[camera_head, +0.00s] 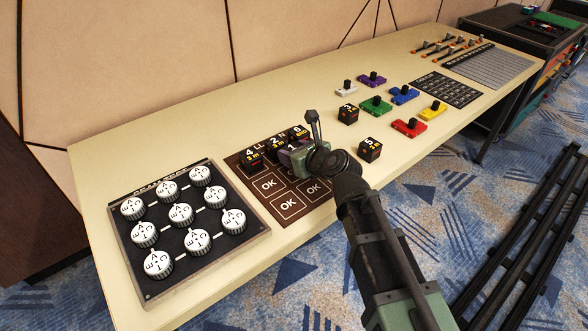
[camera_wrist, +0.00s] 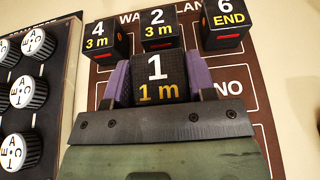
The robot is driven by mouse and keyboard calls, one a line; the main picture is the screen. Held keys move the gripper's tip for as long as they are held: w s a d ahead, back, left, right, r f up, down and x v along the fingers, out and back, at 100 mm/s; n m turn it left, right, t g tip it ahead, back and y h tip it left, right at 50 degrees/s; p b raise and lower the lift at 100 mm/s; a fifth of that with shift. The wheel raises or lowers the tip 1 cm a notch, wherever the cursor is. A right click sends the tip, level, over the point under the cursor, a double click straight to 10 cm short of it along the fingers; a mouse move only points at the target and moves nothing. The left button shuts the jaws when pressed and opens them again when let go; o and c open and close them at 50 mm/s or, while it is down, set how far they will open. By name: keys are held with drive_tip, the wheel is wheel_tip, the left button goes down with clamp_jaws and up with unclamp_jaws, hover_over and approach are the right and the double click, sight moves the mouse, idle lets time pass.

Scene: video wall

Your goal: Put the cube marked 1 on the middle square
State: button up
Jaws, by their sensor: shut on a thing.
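The cube marked 1 (camera_wrist: 160,72), black with white and yellow print, sits between the purple fingers of my gripper (camera_wrist: 158,85). My gripper (camera_head: 291,156) is shut on it over the middle of the brown board (camera_head: 237,170). The middle square is hidden beneath the cube and gripper; I cannot tell whether the cube touches the board. Cubes marked 4 (camera_wrist: 105,40), 2 (camera_wrist: 158,28) and 6 (camera_wrist: 222,24) stand along the board's far row, just beyond the held cube. A square reading NO shows to the right in the wrist view.
Two loose black cubes (camera_head: 348,114) (camera_head: 369,150) stand on the cream table (camera_head: 190,144) right of the board. A black panel with several white knobs (camera_head: 180,214) lies left. Several coloured blocks with black knobs (camera_head: 376,105) stand farther right. The board's near OK squares are bare.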

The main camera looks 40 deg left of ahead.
wheel_tip(320, 180, down, 3)
drive_tip(key=shift+f+b, duration=0.1)
drive_tip(key=shift+b, duration=0.6)
drive_tip(key=shift+r, duration=0.3)
drive_tip(key=shift+f, duration=0.1)
drive_tip(key=o, duration=0.9)
drive_tip(key=shift+o, duration=0.2)
